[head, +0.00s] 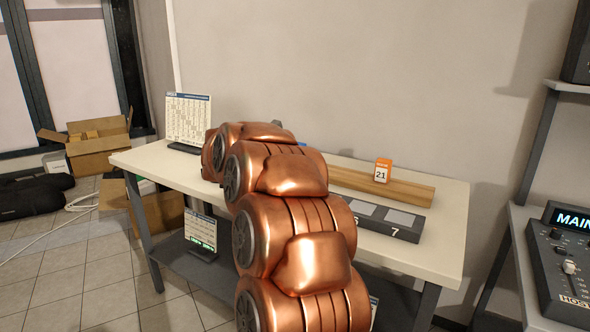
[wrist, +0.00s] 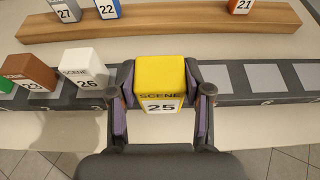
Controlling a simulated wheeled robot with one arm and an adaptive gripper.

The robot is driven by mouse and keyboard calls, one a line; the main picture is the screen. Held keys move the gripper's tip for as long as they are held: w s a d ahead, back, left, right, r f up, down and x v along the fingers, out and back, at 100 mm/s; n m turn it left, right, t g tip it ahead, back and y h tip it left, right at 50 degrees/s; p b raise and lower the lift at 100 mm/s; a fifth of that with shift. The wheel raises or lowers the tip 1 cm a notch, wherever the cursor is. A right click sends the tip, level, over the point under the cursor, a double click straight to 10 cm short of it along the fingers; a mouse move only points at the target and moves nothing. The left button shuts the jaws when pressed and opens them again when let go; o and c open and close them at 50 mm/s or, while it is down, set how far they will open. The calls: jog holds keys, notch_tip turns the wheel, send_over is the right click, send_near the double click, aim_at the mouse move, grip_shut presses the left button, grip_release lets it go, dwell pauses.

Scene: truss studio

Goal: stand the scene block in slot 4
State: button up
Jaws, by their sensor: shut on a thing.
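A yellow block (wrist: 160,78) marked SCENE 25 is between the fingers of my gripper (wrist: 160,95) in the wrist view. The gripper is shut on it, and the block looks upright. It is at the dark slotted rack (wrist: 239,100), just right of the white block 26 (wrist: 84,66). Whether its base is seated or slightly above the rack is hidden. Pale empty slots show to the right. In the head view the rack (head: 385,229) shows slots 6 and 7 empty; my arm hides the gripper and yellow block.
A brown block 23 (wrist: 30,71) and part of a green block (wrist: 5,86) stand left in the rack. Behind, a wooden rail (wrist: 180,21) holds grey block 27 (wrist: 65,10), blue block 22 (wrist: 107,8) and orange block 21 (wrist: 240,6). A chart (head: 188,119) stands on the table's left.

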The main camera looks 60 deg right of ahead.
jog(key=x, duration=0.2)
jog(key=w+x, duration=0.1)
jog(key=x, duration=0.3)
jog(key=shift+w+d+p, duration=0.15)
jog(key=shift+w+p, duration=0.1)
jog(key=shift+p, duration=0.15)
jog(key=shift+w+f, duration=0.1)
jog(key=shift+f, duration=0.8)
jog(key=shift+f, duration=0.15)
jog(key=o, duration=1.2)
jog(key=shift+r, duration=0.25)
jog(key=shift+a, duration=0.45)
jog(key=b+v, duration=0.1)
jog(key=v, duration=1)
jog(key=shift+a, duration=0.1)
